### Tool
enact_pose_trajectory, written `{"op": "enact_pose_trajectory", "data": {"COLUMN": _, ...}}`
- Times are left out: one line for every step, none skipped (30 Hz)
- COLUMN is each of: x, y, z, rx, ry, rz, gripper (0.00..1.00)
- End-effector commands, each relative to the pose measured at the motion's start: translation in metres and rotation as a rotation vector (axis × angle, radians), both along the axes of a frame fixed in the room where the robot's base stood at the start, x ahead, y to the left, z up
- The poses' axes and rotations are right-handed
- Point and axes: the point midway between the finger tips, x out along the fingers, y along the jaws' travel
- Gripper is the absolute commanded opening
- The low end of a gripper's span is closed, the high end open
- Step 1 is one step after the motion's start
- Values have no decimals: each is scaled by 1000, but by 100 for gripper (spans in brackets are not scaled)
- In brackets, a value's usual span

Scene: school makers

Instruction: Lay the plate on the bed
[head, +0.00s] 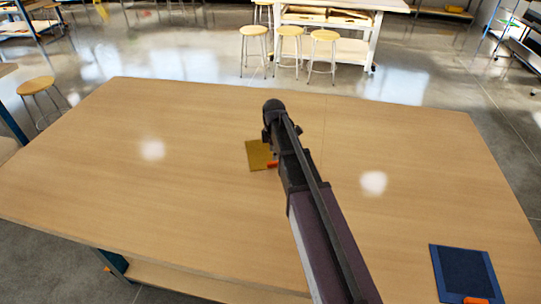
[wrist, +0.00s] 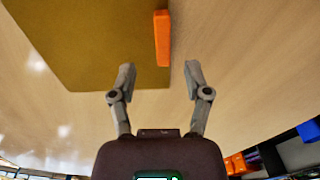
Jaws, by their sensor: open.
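A flat mustard-yellow plate (head: 257,154) lies on the wooden table, partly hidden behind my arm in the head view. It fills the upper left of the wrist view (wrist: 85,45). An orange tab (wrist: 162,38) runs along its right edge there, and part of it shows in the head view (head: 272,164). My gripper (wrist: 160,70) is open and empty, its fingers to either side of the tab's line, with the tab just beyond the fingertips. The dark blue square bed (head: 463,272) lies at the table's lower right, with an orange piece at its near edge.
The wooden table (head: 190,190) is otherwise bare, with clear room between plate and bed. Several stools (head: 289,31) and a white workbench stand beyond it. Orange and blue bins (wrist: 240,162) show at the wrist view's lower right.

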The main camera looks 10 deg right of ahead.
Motion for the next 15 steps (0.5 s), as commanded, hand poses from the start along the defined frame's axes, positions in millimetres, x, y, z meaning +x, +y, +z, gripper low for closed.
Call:
{"op": "enact_pose_trajectory", "data": {"x": 0, "y": 0, "z": 0, "rx": 0, "ry": 0, "rz": 0, "gripper": 63}}
{"op": "enact_pose_trajectory", "data": {"x": 0, "y": 0, "z": 0, "rx": 0, "ry": 0, "rz": 0, "gripper": 63}}
{"op": "enact_pose_trajectory", "data": {"x": 0, "y": 0, "z": -1, "rx": 0, "ry": 0, "rz": 0, "gripper": 63}}
{"op": "enact_pose_trajectory", "data": {"x": 0, "y": 0, "z": -2, "rx": 0, "ry": 0, "rz": 0, "gripper": 63}}
{"op": "enact_pose_trajectory", "data": {"x": 0, "y": 0, "z": -3, "rx": 0, "ry": 0, "rz": 0, "gripper": 63}}
{"op": "enact_pose_trajectory", "data": {"x": 0, "y": 0, "z": -4, "rx": 0, "ry": 0, "rz": 0, "gripper": 63}}
{"op": "enact_pose_trajectory", "data": {"x": -1, "y": 0, "z": -6, "rx": 0, "ry": 0, "rz": 1, "gripper": 63}}
{"op": "enact_pose_trajectory", "data": {"x": -1, "y": 0, "z": -7, "rx": 0, "ry": 0, "rz": 1, "gripper": 63}}
{"op": "enact_pose_trajectory", "data": {"x": -1, "y": -1, "z": -10, "rx": 0, "ry": 0, "rz": 1, "gripper": 63}}
{"op": "enact_pose_trajectory", "data": {"x": -1, "y": -1, "z": -12, "rx": 0, "ry": 0, "rz": 1, "gripper": 63}}
{"op": "enact_pose_trajectory", "data": {"x": -1, "y": -1, "z": -14, "rx": 0, "ry": 0, "rz": 1, "gripper": 63}}
{"op": "enact_pose_trajectory", "data": {"x": -2, "y": -1, "z": -17, "rx": 0, "ry": 0, "rz": 1, "gripper": 63}}
{"op": "enact_pose_trajectory", "data": {"x": -2, "y": -2, "z": -19, "rx": 0, "ry": 0, "rz": 1, "gripper": 63}}
{"op": "enact_pose_trajectory", "data": {"x": -2, "y": -2, "z": -22, "rx": 0, "ry": 0, "rz": 1, "gripper": 63}}
{"op": "enact_pose_trajectory", "data": {"x": -3, "y": -2, "z": -25, "rx": 0, "ry": 0, "rz": 1, "gripper": 63}}
